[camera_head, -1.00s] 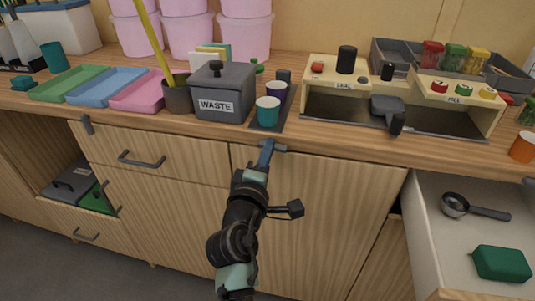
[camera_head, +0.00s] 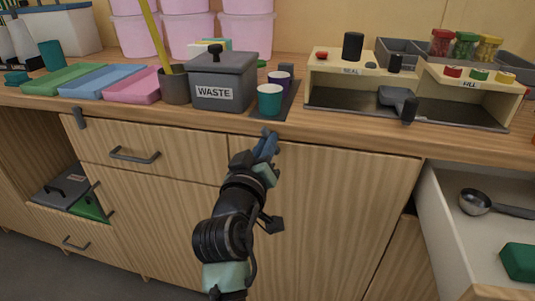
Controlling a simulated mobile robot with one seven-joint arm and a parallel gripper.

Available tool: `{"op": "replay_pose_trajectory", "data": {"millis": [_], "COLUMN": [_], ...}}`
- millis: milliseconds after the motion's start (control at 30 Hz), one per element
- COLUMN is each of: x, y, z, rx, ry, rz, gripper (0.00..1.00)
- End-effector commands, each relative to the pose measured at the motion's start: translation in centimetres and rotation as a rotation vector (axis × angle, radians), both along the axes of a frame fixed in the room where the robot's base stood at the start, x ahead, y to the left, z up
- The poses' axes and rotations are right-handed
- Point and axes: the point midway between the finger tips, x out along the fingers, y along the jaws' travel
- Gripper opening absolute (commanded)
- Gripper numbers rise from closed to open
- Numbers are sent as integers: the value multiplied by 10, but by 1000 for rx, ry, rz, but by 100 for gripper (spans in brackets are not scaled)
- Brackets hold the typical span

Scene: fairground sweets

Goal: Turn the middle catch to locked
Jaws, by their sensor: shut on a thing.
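My gripper (camera_head: 267,143) is at the countertop's front edge, over the top of the wide cabinet door (camera_head: 325,205). Its blue fingers are shut on the middle catch, which they and the wrist almost wholly hide. The fingers lean up to the right. I cannot tell from this view which way the catch points. Another catch, the grey left one (camera_head: 80,117), hangs down from the counter edge over the top left drawer (camera_head: 150,150).
At right, an open drawer (camera_head: 440,235) juts out, with a scoop (camera_head: 476,202) and a green block (camera_head: 520,261) inside.

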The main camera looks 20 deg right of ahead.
Motion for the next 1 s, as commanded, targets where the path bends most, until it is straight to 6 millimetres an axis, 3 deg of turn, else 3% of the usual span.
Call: {"op": "replay_pose_trajectory", "data": {"millis": [500,1000], "x": [3,4], "y": [5,6], "z": [-4,-2], "rx": [345,458], "ry": [-232,-307], "rz": [2,0], "gripper": [0,0]}}
